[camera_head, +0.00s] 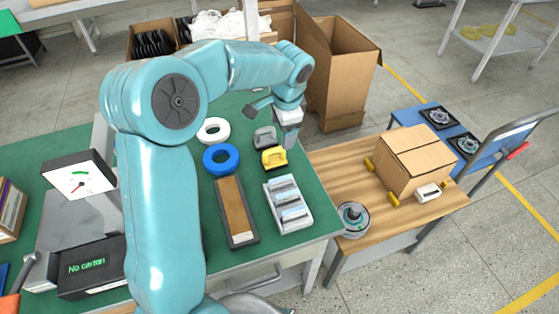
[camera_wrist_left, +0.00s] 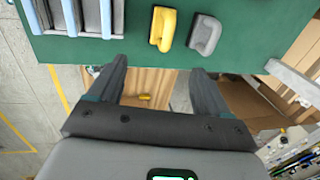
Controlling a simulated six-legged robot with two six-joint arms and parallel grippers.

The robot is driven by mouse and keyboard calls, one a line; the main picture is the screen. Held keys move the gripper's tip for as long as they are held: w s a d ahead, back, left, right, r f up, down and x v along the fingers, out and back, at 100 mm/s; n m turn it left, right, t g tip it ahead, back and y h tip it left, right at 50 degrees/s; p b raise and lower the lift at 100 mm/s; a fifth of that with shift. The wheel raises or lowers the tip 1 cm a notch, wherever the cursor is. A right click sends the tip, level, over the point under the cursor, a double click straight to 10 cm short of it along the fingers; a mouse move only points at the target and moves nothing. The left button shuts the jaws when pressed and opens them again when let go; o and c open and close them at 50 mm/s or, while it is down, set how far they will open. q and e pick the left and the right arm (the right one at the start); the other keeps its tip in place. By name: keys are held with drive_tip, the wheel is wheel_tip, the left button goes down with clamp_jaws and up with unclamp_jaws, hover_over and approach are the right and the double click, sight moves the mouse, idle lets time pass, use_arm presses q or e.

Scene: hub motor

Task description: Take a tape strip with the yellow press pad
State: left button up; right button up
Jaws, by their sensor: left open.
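The yellow press pad (camera_head: 273,158), a block with a loop handle, stands on the green table; it also shows in the left wrist view (camera_wrist_left: 163,28). A matching grey pad (camera_head: 264,137) stands just behind it, and shows right of it in the wrist view (camera_wrist_left: 205,35). A pale rack (camera_head: 270,208) with several grey-blue strip-like bars lies in front of the yellow pad. My left gripper (camera_wrist_left: 158,68) is open and empty, with the yellow pad beyond its fingertips, apart from them. In the head view its fingers are partly hidden. My right gripper is not in view.
A blue ring (camera_head: 221,172), a white ring (camera_head: 214,121) and a brown-topped tray (camera_head: 236,212) lie left of the pads. A carton (camera_head: 415,158) and a round hub motor (camera_head: 353,215) are on the wooden table at right. An open box (camera_head: 335,75) stands behind.

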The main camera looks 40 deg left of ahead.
use_arm(q)
wheel_tip(320, 180, down, 4)
drive_tip(key=s+a, duration=0.1)
hover_over(275, 160)
drive_tip(key=d, duration=0.2)
drive_tip(key=f, duration=0.4)
drive_tip(key=shift+s+a+f, duration=0.1)
drive_tip(key=shift+s+f, duration=0.15)
drive_tip(key=shift+f, duration=0.05)
drive_tip(key=shift+s+a+f, duration=0.25)
drive_tip(key=shift+s+f, duration=0.05)
drive_tip(key=shift+f, duration=0.15)
drive_tip(key=f, duration=0.2)
drive_tip(key=f+p, duration=0.1)
drive_tip(key=f, duration=0.1)
drive_tip(key=shift+w+a, duration=0.35)
drive_tip(key=shift+w, duration=0.05)
drive_tip(key=shift+s+a+f, duration=0.1)
drive_tip(key=shift+a+f, duration=0.05)
drive_tip(key=shift+f, duration=0.25)
drive_tip(key=shift+r, duration=0.1)
drive_tip(key=c, duration=1.2)
